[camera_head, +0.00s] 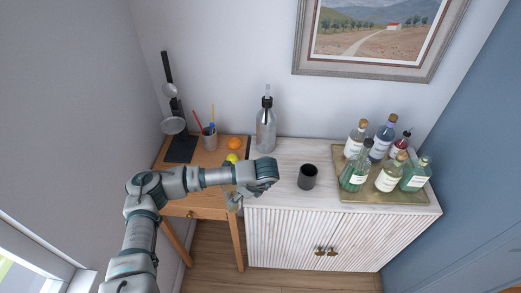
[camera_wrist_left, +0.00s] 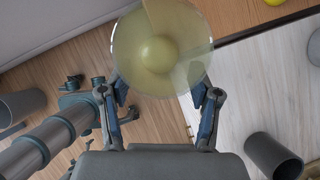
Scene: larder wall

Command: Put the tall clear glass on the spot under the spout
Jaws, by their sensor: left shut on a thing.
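My left gripper (camera_wrist_left: 160,90) is shut on a round, translucent, yellowish glass-like thing (camera_wrist_left: 135,62), seen nearly end-on with a paler round middle. I take it for the clear glass; its height cannot be told from this angle. In the head view my left gripper (camera_head: 236,199) hangs near the front edges of the wooden table and the white cabinet, largely hidden by my wrist. A black stand (camera_head: 181,150) with an upright post and a round metal part stands at the back left of the table. No spout or marked spot can be made out clearly. My right gripper is out of view.
The wooden table (camera_head: 205,160) also holds a pen cup (camera_head: 209,141), an orange (camera_head: 235,143) and a yellow fruit (camera_head: 232,158). On the white cabinet (camera_head: 285,205) stand a siphon-like bottle (camera_head: 265,130), a dark cup (camera_head: 307,177) and a tray (camera_head: 375,195) of several bottles.

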